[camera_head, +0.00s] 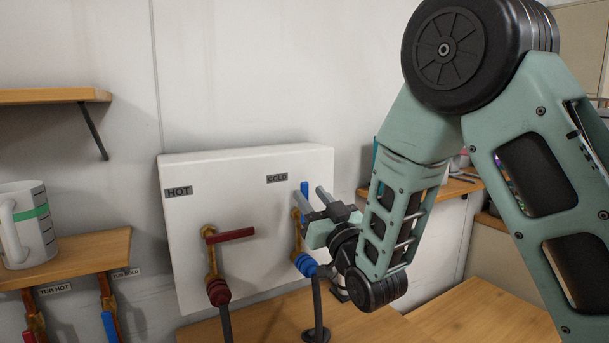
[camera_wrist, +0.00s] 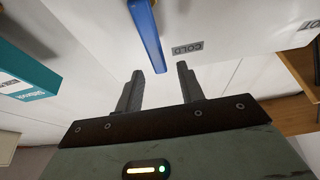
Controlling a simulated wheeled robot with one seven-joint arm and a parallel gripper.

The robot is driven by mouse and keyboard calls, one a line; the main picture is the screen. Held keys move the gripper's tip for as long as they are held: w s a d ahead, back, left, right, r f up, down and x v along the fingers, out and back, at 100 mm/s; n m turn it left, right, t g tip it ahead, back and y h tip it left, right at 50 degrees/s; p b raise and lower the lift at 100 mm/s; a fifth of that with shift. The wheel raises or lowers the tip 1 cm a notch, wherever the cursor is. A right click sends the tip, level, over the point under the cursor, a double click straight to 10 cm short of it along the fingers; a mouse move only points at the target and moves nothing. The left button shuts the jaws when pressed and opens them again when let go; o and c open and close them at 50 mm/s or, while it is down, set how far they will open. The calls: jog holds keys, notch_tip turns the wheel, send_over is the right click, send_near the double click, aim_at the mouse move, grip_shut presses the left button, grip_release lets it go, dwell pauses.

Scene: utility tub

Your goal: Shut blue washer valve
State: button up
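The white washer box (camera_head: 245,225) on the wall bears a HOT label and a COLD label. The blue washer valve handle (camera_head: 304,189) stands upright on the brass valve under COLD, partly hidden behind my gripper (camera_head: 316,202). In the wrist view the blue handle (camera_wrist: 147,35) comes in from the top and its end lies just beyond and between the fingertips. My gripper (camera_wrist: 160,74) is open, its two fingers apart with nothing clasped between them. Whether a finger touches the handle I cannot tell.
A red handle (camera_head: 231,236) points right on the HOT valve. Hoses hang below both valves over a wooden counter (camera_head: 480,318). A shelf with a mug (camera_head: 27,225) and tub valves is at left. A teal box (camera_wrist: 22,85) shows in the wrist view.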

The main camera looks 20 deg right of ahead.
aim_at(306, 189)
jog(key=shift+p+x, duration=0.5)
jog(key=shift+x, duration=1.55)
grip_shut()
jog(key=shift+f, duration=0.1)
